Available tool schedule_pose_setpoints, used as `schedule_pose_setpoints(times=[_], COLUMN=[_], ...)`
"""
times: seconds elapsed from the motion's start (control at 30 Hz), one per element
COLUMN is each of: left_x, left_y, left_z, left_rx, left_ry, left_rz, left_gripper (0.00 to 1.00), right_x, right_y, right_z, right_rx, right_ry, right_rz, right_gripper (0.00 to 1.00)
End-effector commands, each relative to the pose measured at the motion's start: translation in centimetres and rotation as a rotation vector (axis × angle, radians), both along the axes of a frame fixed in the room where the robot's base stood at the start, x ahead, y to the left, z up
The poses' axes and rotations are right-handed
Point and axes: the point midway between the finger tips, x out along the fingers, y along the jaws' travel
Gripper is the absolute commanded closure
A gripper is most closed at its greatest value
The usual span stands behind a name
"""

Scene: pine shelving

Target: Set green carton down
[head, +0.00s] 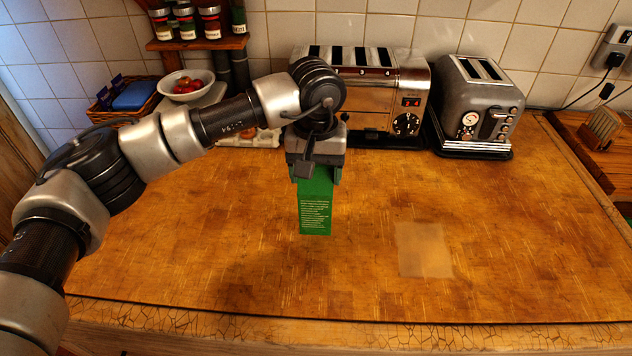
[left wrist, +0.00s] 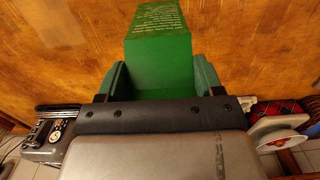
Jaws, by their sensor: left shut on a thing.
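The green carton (head: 316,208) is upright and hangs from my left gripper (head: 316,172) in the middle of the head view. The gripper points down and is shut on the carton's upper part. In the left wrist view the carton (left wrist: 158,55) sits between the two green fingers of the left gripper (left wrist: 160,80). Small pale print shows on one face. The carton appears to be above the wooden worktop (head: 190,240); I cannot tell exactly how far. A pale square patch (head: 424,250) lies on the worktop to the carton's right. My right gripper is not in view.
A chrome four-slot toaster (head: 378,85) stands behind my gripper, with a grey two-slot toaster (head: 482,100) to its right. A fruit bowl (head: 186,90), a wicker basket (head: 118,104) and a spice shelf (head: 198,43) are at the back left. The front and right of the worktop are clear.

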Motion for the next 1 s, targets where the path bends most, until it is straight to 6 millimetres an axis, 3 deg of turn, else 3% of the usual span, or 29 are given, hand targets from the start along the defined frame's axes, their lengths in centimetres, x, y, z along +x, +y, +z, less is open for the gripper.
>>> schedule_pose_setpoints(times=[0.33,0.7,0.73,0.9,1.0], left_x=[0.0,0.0,0.0,0.0,0.0], left_y=[0.0,0.0,0.0,0.0,0.0], left_z=[-3.7,-4.3,-4.3,-4.2,-4.2], left_rx=[-0.001,-0.001,0.001,0.001,0.001], left_ry=[0.001,-0.001,0.001,0.001,0.001], left_rz=[0.002,0.001,0.001,0.001,0.001], left_gripper=[0.99,0.99,0.32,0.08,0.08], right_x=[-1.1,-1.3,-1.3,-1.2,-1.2], right_y=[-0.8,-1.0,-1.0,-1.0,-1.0], right_z=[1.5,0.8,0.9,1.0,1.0], right_rx=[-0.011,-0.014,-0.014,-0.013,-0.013], right_ry=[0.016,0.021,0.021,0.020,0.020], right_rz=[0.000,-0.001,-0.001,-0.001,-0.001], right_gripper=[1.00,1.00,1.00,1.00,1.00])
